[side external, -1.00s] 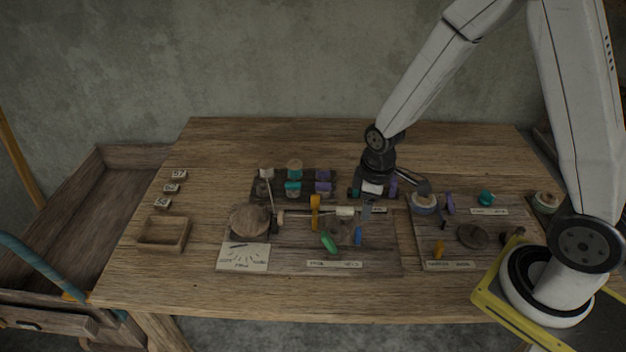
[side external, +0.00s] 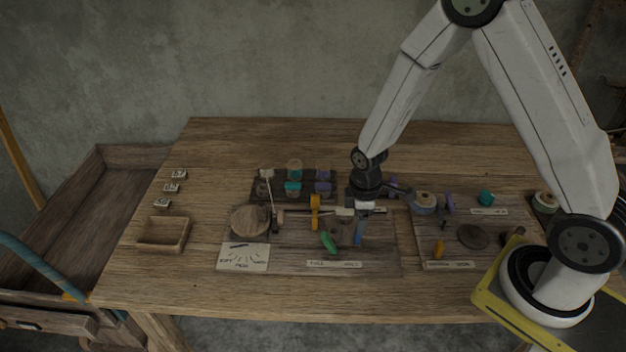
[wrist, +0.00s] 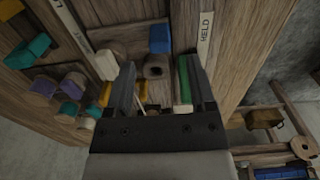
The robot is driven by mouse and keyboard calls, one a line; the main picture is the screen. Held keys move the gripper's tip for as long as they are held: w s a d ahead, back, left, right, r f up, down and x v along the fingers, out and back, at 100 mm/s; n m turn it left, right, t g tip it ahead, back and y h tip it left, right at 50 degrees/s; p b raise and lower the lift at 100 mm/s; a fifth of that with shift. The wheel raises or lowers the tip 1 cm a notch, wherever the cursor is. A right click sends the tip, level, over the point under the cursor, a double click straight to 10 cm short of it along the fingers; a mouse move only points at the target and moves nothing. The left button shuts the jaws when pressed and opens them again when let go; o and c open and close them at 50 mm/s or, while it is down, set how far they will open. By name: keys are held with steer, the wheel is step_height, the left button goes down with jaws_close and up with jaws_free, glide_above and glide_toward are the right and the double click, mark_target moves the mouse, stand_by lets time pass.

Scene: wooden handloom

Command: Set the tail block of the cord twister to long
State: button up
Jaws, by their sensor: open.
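The apparatus with the round wooden disc (side external: 250,221) and a long rod fills the middle board. A pale block (side external: 345,212) sits near the rod's right end; I take it as the tail block, though I cannot be sure. It shows in the wrist view (wrist: 106,65), left of my fingers. A label strip (wrist: 70,25) lies beyond it, its text unreadable. My gripper (wrist: 158,75) is open and empty, pointing down over the board. A brown block with a hole (wrist: 157,66) shows between the fingers. A green handle (wrist: 183,80) is close beside the right finger.
An orange handle (side external: 315,207) and a blue handle (side external: 359,238) stand close by. A rack of teal and purple spools (side external: 293,188) is behind. A label reading HELD (wrist: 205,35) lies along the front.

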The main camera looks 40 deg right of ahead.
mark_target(343, 223)
steer(key=shift+f, duration=3.15)
jaws_close()
